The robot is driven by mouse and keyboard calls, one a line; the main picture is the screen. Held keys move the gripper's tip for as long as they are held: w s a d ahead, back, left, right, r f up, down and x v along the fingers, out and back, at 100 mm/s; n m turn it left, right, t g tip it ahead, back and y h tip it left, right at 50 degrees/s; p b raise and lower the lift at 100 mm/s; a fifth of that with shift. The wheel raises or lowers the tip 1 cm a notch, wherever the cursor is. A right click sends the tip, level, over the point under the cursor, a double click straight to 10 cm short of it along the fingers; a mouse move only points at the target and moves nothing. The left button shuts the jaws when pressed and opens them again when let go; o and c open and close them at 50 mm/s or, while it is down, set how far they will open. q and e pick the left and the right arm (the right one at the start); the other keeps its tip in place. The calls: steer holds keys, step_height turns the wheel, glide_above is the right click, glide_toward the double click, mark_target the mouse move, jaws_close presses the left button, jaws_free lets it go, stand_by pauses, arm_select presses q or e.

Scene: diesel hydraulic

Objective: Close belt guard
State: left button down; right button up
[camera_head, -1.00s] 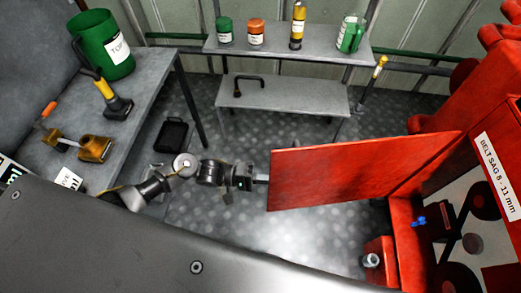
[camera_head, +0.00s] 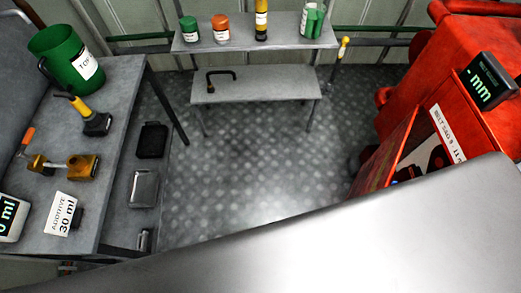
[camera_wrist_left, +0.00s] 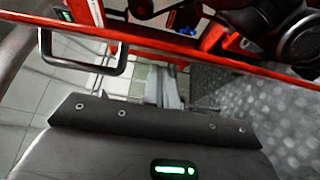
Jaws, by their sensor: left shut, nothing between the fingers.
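The red belt guard (camera_head: 388,160) stands at the right in the head view, partly open. It is seen nearly edge-on beside the red housing, and a gap shows the belt area behind it. The silver body in front hides its lower part. In the left wrist view, the guard's red edge (camera_wrist_left: 225,62) crosses the upper part, with a grey loop handle (camera_wrist_left: 85,66) at the left. My left gripper (camera_wrist_left: 166,78) is shut and empty below that edge; I cannot tell whether it touches the guard. My right gripper is in neither view.
A grey bench (camera_head: 115,120) at the left holds a green jug (camera_head: 62,62) and tools. A shelf (camera_head: 255,85) with several containers stands at the back. A black display (camera_head: 484,80) sits on the red housing. The patterned floor between is clear.

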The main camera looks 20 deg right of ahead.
arm_select(q)
steer(key=shift+s+d, duration=0.3)
steer(key=shift+s, duration=0.2)
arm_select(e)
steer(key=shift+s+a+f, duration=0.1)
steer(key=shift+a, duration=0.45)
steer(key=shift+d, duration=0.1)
